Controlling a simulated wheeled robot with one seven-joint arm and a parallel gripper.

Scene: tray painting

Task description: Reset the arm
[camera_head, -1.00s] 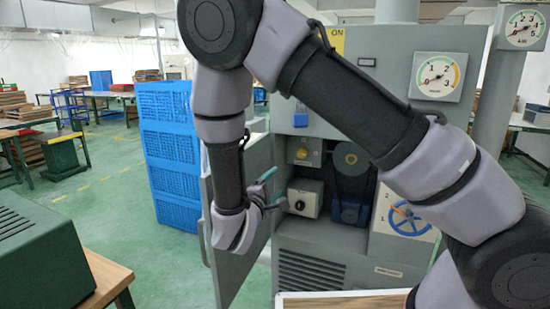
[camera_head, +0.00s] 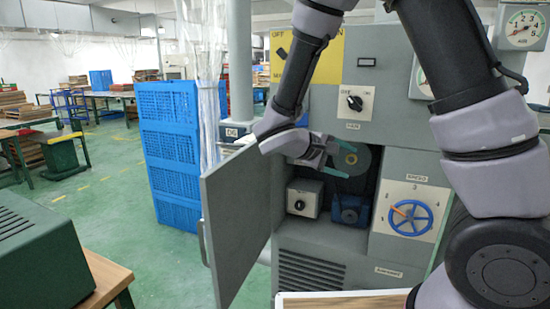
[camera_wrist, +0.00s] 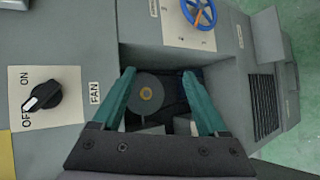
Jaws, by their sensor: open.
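My gripper (camera_head: 328,153) is in front of the open compartment of the grey machine (camera_head: 420,165). It also shows in the wrist view (camera_wrist: 160,85), with its two teal fingers spread apart and nothing between them. Beyond the fingers is a round grey disc (camera_wrist: 144,95) with a yellowish centre, inside the compartment. My arm reaches across the upper part of the head view and hides part of the machine's panel.
The grey cabinet door (camera_head: 238,220) stands open just left of the gripper. A fan switch (camera_head: 354,103) is above, and a blue handwheel (camera_head: 409,217) is at right. Blue crates (camera_head: 170,150) are stacked behind the door. Open green floor lies at left.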

